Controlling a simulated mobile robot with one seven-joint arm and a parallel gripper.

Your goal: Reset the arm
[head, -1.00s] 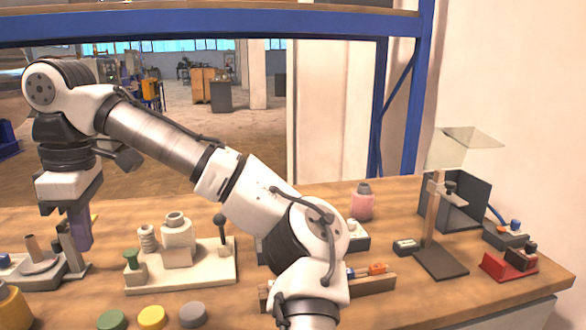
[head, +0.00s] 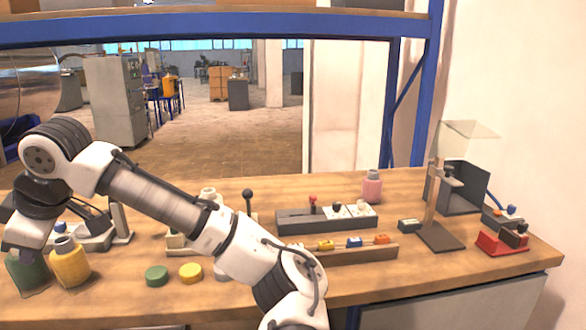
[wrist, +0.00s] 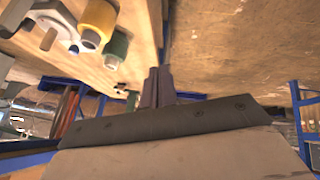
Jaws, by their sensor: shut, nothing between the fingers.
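My arm stretches from the bottom centre to the left in the head view, low over the workbench (head: 430,285). Its wrist end is at the left picture edge, and the fingers cannot be made out clearly there. In the wrist view my gripper (wrist: 158,88) has its dark fingers together with nothing between them. Close to the wrist end in the head view stand a green bottle (head: 28,274) and a yellow bottle (head: 70,265). The yellow bottle (wrist: 97,22) and green bottle (wrist: 116,48) also show in the wrist view, apart from the fingers.
A green disc (head: 157,276) and a yellow disc (head: 191,271) lie near the front edge. A grey block with knobs (head: 300,223), a rack with coloured pieces (head: 375,254), a pink bottle (head: 371,188), a stand (head: 440,236) and a red holder (head: 492,243) stand farther right. My arm partly hides the cream fixture.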

